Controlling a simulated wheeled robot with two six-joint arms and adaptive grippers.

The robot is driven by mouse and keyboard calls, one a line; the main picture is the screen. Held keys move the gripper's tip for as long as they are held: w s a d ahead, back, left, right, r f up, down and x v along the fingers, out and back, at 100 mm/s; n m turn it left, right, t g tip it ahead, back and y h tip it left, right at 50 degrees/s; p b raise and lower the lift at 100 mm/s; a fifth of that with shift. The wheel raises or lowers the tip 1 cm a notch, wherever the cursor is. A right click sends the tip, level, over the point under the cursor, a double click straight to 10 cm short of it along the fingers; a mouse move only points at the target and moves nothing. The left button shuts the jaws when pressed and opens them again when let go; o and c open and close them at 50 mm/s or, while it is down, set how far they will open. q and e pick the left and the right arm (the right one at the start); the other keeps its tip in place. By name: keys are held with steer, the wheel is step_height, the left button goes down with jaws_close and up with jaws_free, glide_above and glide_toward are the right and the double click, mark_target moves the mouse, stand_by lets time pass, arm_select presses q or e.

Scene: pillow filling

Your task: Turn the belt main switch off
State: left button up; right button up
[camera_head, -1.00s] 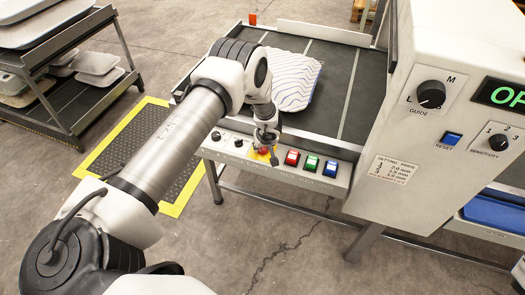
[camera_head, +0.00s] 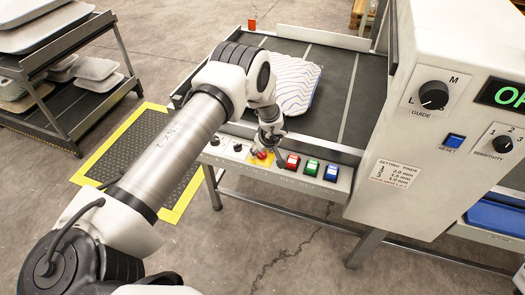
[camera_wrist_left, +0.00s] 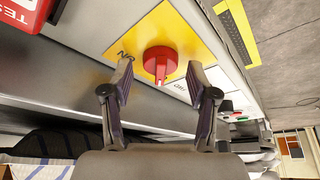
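The belt main switch is a red rotary knob (camera_head: 262,155) on a yellow plate on the front control panel. In the left wrist view the knob (camera_wrist_left: 159,61) stands on the yellow plate (camera_wrist_left: 184,30), its grip bar pointing down in the picture. An upside-down "ON" is printed left of it, and a partly covered label sits below right. My left gripper (camera_head: 271,147) is at the knob. In the wrist view its fingers (camera_wrist_left: 159,75) are open, one on each side of the knob's lower part, with gaps showing. My right gripper is in neither view.
Red (camera_head: 292,161), green (camera_head: 311,167) and blue (camera_head: 331,172) buttons sit close right of the switch. Small black knobs (camera_head: 237,148) are on its left. A striped pillow cover (camera_head: 296,85) lies on the dark belt (camera_head: 332,113) behind. A white control cabinet (camera_head: 430,150) stands at right.

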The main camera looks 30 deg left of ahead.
arm_select(q)
steer(key=v, duration=1.2)
